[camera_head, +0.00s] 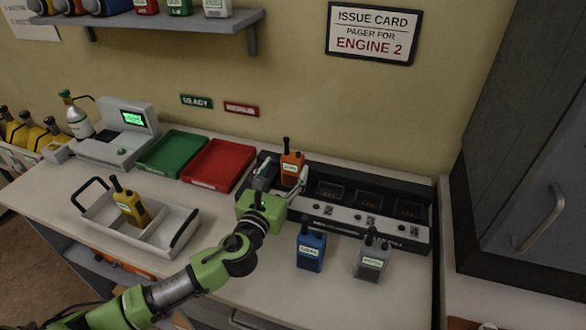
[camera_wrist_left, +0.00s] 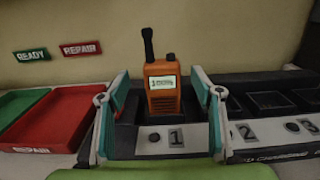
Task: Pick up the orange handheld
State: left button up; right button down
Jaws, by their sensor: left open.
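The orange handheld (camera_head: 291,166) stands upright in the leftmost slot of the black charger rack (camera_head: 405,238), the slot marked 1. It has a black antenna and a pale label. My left gripper (camera_head: 280,176) is at that slot, with its fingers open to either side of the handheld. In the left wrist view the orange handheld (camera_wrist_left: 162,88) is between the two spread fingers (camera_wrist_left: 162,110), with a gap on each side. Its lower end is hidden in the slot. My right gripper is not in view.
A blue handheld (camera_head: 311,250) and a grey handheld (camera_head: 372,262) stand in front of the rack. A red tray (camera_head: 208,182) and a green tray (camera_head: 160,165) lie left of it. A white carrier (camera_head: 180,240) holds a yellow handheld (camera_head: 129,207). The rack's other slots look empty.

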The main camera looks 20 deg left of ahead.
aim_at(290, 160)
pick_arm(q)
jog(key=shift+w+r+p, duration=0.25)
jog(key=shift+w+p, duration=0.1)
jog(key=shift+w, duration=0.5)
jog(key=w, duration=0.3)
jog(key=shift+w+d+p, duration=0.2)
jog(key=shift+w+p, duration=0.05)
jog(key=shift+p, duration=0.1)
jog(key=shift+w+f, duration=0.1)
jog(key=shift+w, duration=0.2)
jog(key=shift+s, duration=0.1)
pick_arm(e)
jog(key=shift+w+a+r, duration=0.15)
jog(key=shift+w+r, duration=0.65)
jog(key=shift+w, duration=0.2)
pick_arm(q)
jog(key=c, duration=1.2)
jog(key=shift+c, duration=1.2)
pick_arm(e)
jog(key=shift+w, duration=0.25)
